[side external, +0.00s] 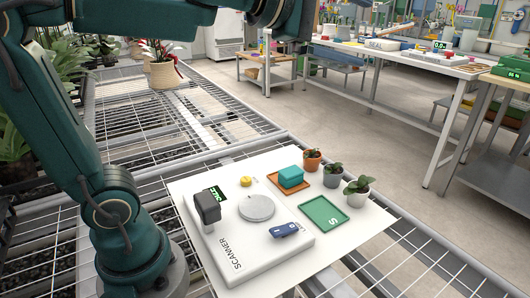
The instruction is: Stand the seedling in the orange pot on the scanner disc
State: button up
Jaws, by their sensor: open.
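The orange pot (312,164) with a small green seedling stands upright at the back right of the white board. It is the farthest of three potted seedlings in a row. The scanner disc (257,208), round and light grey, lies bare on the white scanner (250,262). A dark scanner head (207,206) stands at the disc's left, with a green-lit display behind it. My arm rises on the left and crosses the top edge of the picture. My gripper's fingers are not in view, so their place relative to the pot is hidden.
A grey pot (333,180) and a white pot (356,198) stand near the orange pot. A teal box (291,176) sits on a brown tray (273,179). A green tray (324,216) is empty. A blue object (284,230) and a yellow object (246,181) flank the disc.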

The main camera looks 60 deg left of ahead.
jog(key=w+a+f+n+y, duration=0.2)
jog(key=w+a+n+y, duration=0.1)
jog(key=w+a+n, duration=0.4)
jog(key=n+g+y, duration=0.3)
jog(key=n+g, duration=0.3)
jog(key=n, duration=0.8)
send_over(312, 157)
jog(key=d, duration=0.2)
notch_tip(312, 157, down, 15)
jog(key=f+g, duration=0.1)
jog(key=f, duration=0.3)
jog(key=s+f+n+g, duration=0.1)
jog(key=f, duration=0.4)
jog(key=s+f+n+g, duration=0.1)
jog(key=f, duration=0.4)
jog(key=shift+s+a+f, duration=0.1)
jog(key=shift+a, duration=0.15)
jog(key=shift+f, duration=0.35)
jog(key=shift+x, duration=2.35)
jog(key=c, duration=1.4)
jog(key=shift+r, duration=0.15)
grip_shut()
